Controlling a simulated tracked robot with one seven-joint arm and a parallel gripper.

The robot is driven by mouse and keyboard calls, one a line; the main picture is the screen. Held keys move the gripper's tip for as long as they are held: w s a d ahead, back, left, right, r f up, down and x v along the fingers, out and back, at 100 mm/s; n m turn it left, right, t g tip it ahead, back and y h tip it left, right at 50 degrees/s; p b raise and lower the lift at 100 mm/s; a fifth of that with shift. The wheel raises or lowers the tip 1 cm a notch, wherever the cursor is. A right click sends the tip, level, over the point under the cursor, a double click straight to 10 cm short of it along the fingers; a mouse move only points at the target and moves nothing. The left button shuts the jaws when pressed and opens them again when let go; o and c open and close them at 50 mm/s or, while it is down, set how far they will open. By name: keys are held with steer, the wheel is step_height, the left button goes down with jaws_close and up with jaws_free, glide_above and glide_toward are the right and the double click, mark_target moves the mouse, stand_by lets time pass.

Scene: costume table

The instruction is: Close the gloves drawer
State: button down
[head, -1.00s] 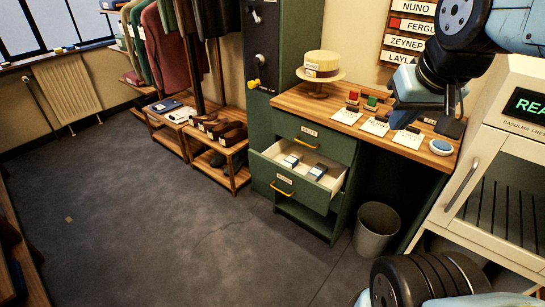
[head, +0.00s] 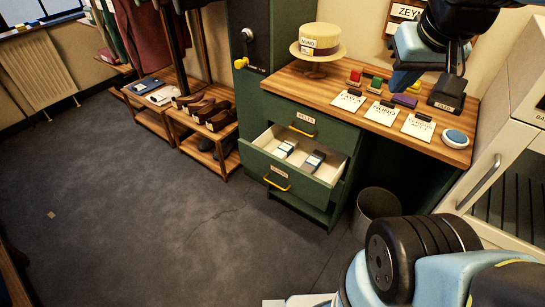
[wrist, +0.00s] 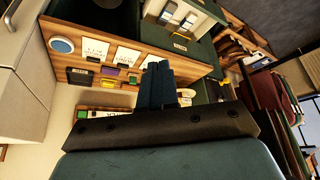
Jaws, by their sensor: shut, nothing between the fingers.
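The open drawer (head: 310,187) is the lower one of the green cabinet under the wooden worktop. It is pulled well out, with a yellow handle (head: 277,181) on its front and small packets (head: 313,160) inside. Its label is too small to read. The drawer also shows at the top of the wrist view (wrist: 203,22). My gripper (wrist: 158,68) is shut and empty, its dark blue fingers together. In the head view my gripper is above the worktop's right part, up and to the right of the drawer and apart from it.
The drawer above (head: 318,130) is shut. The worktop (head: 290,82) carries a straw hat (head: 320,38) on a stand, cards, coloured blocks and a round blue-white item (head: 455,138). A grey bin (head: 378,208) stands right of the cabinet. Shoe racks stand left. Floor (head: 150,220) in front is clear.

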steer(key=w+a+f+n+g+h, duration=0.35)
steer(key=w+a+f+n, duration=0.2)
steer(key=w+f, duration=0.4)
steer(key=w+a+f+n+g+h, duration=0.2)
steer(key=w+a+f+n+h, duration=0.3)
steer(key=w+f, duration=0.45)
steer(key=a+f+n+t+h, duration=0.25)
steer(key=a+f, duration=0.25)
steer(key=f, duration=0.3)
steer(key=a+f+n+t+h, duration=0.1)
steer(key=a+f+n, duration=0.35)
steer(key=f, duration=0.25)
steer(key=n+t+y, duration=0.1)
steer(key=n+t, duration=1)
glide_toward(279, 163)
steer(key=x, duration=0.7)
steer(key=shift+a, duration=0.1)
steer(key=shift+w, duration=0.1)
